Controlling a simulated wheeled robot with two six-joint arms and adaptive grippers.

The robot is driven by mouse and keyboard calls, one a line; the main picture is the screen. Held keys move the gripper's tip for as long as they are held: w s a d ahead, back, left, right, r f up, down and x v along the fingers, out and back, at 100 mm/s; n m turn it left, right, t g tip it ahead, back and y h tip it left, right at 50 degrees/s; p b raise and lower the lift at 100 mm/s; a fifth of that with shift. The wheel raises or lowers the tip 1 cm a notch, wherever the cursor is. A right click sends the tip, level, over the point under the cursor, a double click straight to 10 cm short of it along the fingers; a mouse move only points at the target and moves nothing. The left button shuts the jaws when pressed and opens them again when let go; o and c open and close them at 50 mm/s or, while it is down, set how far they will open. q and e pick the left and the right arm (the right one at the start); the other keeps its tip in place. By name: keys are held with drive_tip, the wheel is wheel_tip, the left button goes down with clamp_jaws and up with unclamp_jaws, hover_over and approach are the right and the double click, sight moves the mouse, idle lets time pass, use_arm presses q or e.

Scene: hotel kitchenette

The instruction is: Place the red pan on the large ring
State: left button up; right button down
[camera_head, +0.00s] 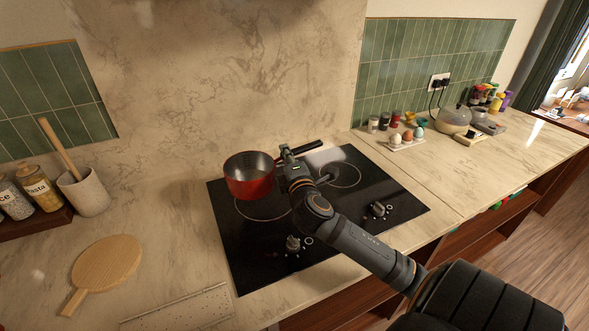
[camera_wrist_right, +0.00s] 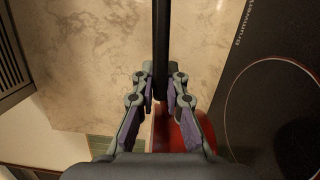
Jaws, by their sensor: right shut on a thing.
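The red pan (camera_head: 249,182), with a grey inside, is upright at the back left of the black hob (camera_head: 336,221). Its black handle (camera_head: 308,147) points right. My right gripper (camera_head: 287,156) is shut on this handle. In the right wrist view the handle (camera_wrist_right: 161,45) runs between the fingers (camera_wrist_right: 161,95), with the red pan body (camera_wrist_right: 168,132) partly hidden below. The pan covers the back of the left ring (camera_head: 255,219), which looks the larger. The right ring (camera_head: 348,187) is partly behind my arm. Whether the pan touches the hob is unclear. My left gripper is not in view.
Hob knobs (camera_head: 293,243) (camera_head: 377,208) stand up along the front. A wooden board (camera_head: 107,262), utensil crock (camera_head: 86,190) and jars (camera_head: 40,190) are left. Eggs on a tray (camera_head: 405,143), spice jars and a kettle (camera_head: 453,119) are right. The wall is close behind the hob.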

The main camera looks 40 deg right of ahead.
drive_tip(key=w+d+f, duration=0.2)
drive_tip(key=d+f, duration=0.2)
drive_tip(key=f, duration=0.1)
drive_tip(key=shift+d+f+b, duration=0.25)
drive_tip(key=shift+b, duration=0.1)
drive_tip(key=f, duration=0.4)
drive_tip(key=shift+w+d, duration=0.2)
drive_tip(key=shift+d, duration=0.15)
drive_tip(key=shift+r, duration=0.15)
drive_tip(key=shift+f, duration=0.2)
drive_tip(key=c, duration=1.4)
unclamp_jaws()
drive_tip(key=shift+s, duration=0.1)
